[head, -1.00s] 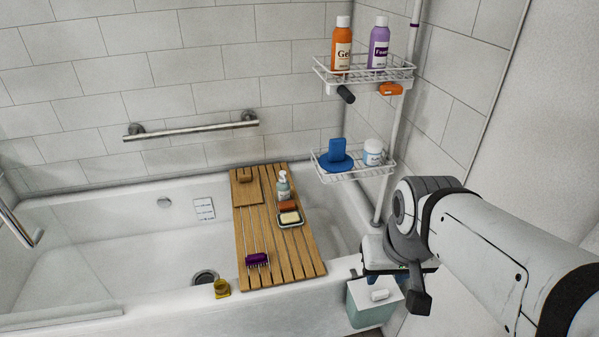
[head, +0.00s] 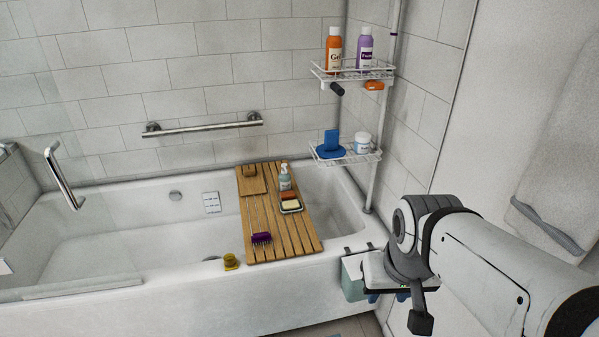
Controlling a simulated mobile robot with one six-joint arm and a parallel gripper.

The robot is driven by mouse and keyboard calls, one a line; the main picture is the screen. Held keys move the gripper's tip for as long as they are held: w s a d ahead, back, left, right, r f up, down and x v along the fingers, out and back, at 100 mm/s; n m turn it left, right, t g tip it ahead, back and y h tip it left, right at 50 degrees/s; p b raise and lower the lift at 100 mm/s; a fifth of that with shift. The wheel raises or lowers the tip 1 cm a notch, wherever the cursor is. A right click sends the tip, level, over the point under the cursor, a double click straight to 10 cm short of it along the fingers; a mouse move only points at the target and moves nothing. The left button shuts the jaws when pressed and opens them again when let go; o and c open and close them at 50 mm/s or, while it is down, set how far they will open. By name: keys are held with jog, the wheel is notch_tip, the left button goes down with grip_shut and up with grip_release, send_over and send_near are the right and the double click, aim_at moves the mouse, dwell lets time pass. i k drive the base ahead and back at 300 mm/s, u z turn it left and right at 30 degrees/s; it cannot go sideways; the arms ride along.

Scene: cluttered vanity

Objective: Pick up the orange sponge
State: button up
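A reddish-orange block (head: 288,196), which may be the sponge, lies on the wooden bath board, just behind a cream bar in a dark-rimmed dish (head: 291,209). A second small orange thing (head: 374,85) hangs at the underside of the upper wire shelf; it is too small to tell what it is. My arm comes in from the lower right. Its grey wrist is right of the tub's near corner, well apart from both orange things. My gripper (head: 402,287) is mostly hidden behind the wrist, and its fingers cannot be made out.
The slatted bath board (head: 290,240) spans the tub, with a pump bottle (head: 285,178) and purple brush (head: 262,238). A yellow thing (head: 231,261) sits on the tub rim. Wire shelves (head: 352,157) stand on a pole. A glass panel is left; a towel (head: 562,150) hangs right.

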aim_at(290, 195)
jog(key=u, duration=0.15)
jog(key=i, duration=0.9)
jog(key=z, duration=0.05)
